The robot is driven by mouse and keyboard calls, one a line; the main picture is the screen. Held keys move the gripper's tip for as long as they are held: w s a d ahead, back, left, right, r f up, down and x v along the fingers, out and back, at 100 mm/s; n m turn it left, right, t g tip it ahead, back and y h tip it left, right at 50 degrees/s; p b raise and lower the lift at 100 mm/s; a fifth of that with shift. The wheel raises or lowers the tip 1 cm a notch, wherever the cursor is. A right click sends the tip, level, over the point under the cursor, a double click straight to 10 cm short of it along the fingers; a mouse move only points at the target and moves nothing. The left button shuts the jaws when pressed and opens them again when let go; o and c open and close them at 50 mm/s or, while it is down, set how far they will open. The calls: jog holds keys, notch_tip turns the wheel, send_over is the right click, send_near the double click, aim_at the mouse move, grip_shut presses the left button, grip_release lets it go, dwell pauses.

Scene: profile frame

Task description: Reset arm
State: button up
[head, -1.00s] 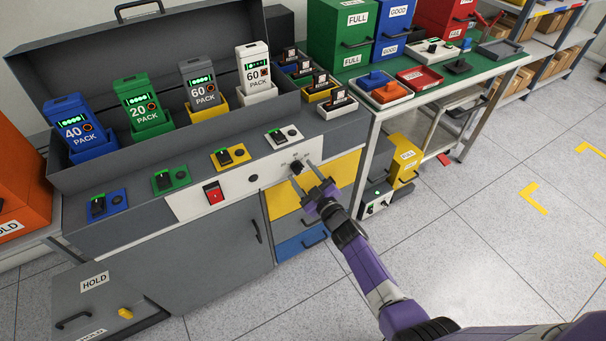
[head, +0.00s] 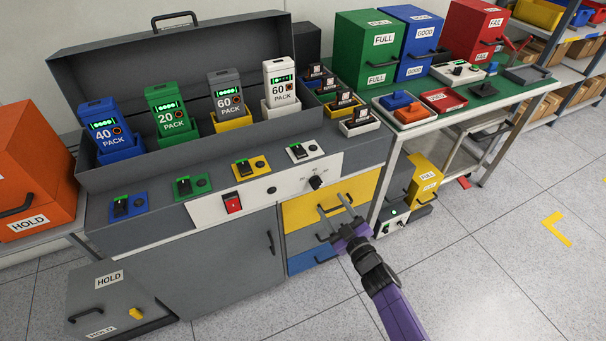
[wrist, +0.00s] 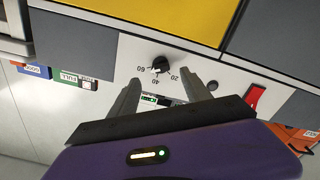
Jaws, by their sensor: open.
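My gripper (head: 334,216) is open and empty in the head view, in front of the yellow drawer (head: 302,213) and below the black rotary knob (head: 315,182) on the white panel. My purple arm reaches it from the lower right. In the wrist view, my gripper (wrist: 166,88) has its two fingers spread, with the knob (wrist: 160,64) just past the tips and apart from them. The knob's scale shows 20, 40 and 60. A red rocker switch (head: 233,203) sits left on the same panel.
The open grey case (head: 170,65) holds blue, green, grey and white packs. A green-topped bench (head: 440,105) with bins and trays stands at the right. A grey HOLD box (head: 115,300) is at lower left.

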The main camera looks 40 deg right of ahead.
jog(key=shift+f, duration=0.1)
notch_tip(320, 180, up, 6)
jog(key=s+m+h, duration=0.1)
jog(key=s, duration=0.2)
jog(key=s+a+r+g+y, duration=0.1)
jog(key=s+a+r+y, duration=0.1)
jog(key=s+a+r, duration=0.2)
jog(key=s+a+r+m+y, duration=0.1)
jog(key=s+a+r, duration=0.4)
jog(key=s+a, duration=0.6)
jog(key=s+a+r+g+y, duration=0.1)
jog(key=s+a+r+y, duration=0.2)
jog(key=s, duration=1.1)
jog(key=shift+s+a+r+m+g, duration=0.25)
jog(key=shift+a+r, duration=0.7)
jog(key=shift+a, duration=1.45)
